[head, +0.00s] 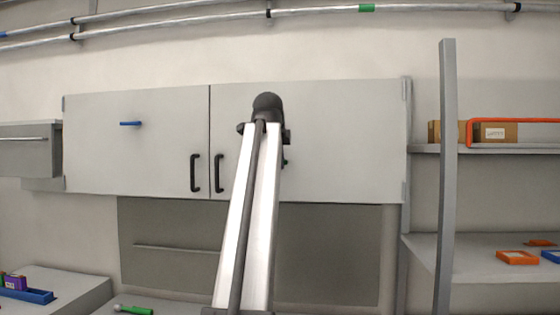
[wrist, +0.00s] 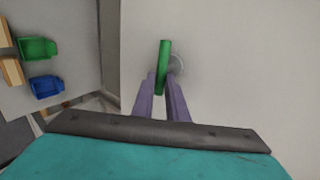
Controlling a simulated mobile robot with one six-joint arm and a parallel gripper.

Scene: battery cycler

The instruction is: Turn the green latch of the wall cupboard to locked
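The wall cupboard (head: 345,140) has two pale doors with black handles. The green latch (wrist: 163,60) is on its right door, by a round grey pivot (wrist: 178,62). In the wrist view the latch runs nearly upright. My arm hides most of the latch and the gripper from the head view.
A blue latch (head: 130,123) lies level on the left door. An upright grey post (head: 446,180) and shelves (head: 470,250) stand to the right. A green bin (wrist: 37,47) and a blue bin (wrist: 45,86) are at the left of the wrist view. Pipes run above the cupboard.

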